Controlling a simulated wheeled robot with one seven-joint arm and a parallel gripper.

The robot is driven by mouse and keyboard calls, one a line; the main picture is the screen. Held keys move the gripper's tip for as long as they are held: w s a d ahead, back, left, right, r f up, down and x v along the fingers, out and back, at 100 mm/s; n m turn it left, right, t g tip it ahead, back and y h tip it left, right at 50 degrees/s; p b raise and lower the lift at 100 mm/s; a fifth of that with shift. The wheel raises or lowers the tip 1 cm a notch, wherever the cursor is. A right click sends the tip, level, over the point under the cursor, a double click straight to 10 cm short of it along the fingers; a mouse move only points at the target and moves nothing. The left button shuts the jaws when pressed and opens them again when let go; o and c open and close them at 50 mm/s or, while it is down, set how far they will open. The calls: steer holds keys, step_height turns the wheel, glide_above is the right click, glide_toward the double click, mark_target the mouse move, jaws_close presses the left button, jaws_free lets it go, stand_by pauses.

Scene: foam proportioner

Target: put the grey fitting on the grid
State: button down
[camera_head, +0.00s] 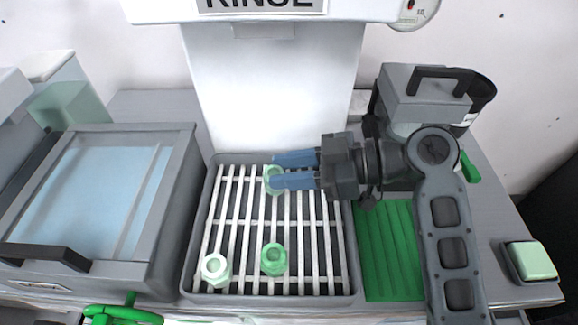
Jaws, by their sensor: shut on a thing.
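The grid (319,225) is a rack of pale bars set in a grey tray in the middle of the head view. My gripper (272,170) reaches in from the right over the back of the grid. Its two blue fingers are shut on a pale grey-green fitting (272,188), partly hidden by the fingers. I cannot tell whether this fitting touches the bars. A whitish fitting (215,268) stands on the grid at the front left. A green fitting (272,260) stands on the grid at the front middle.
A grey basin with a clear lid (95,195) stands left of the grid. A ribbed green mat (385,240) lies right of it. A grey box with a black handle (425,100) stands behind my arm. The grid's right side is clear.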

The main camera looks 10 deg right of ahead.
steer(key=shift+f, duration=0.1)
steer(key=c, duration=0.7)
jaws_free()
steer(key=b+v, duration=0.1)
steer(key=v, duration=1.1)
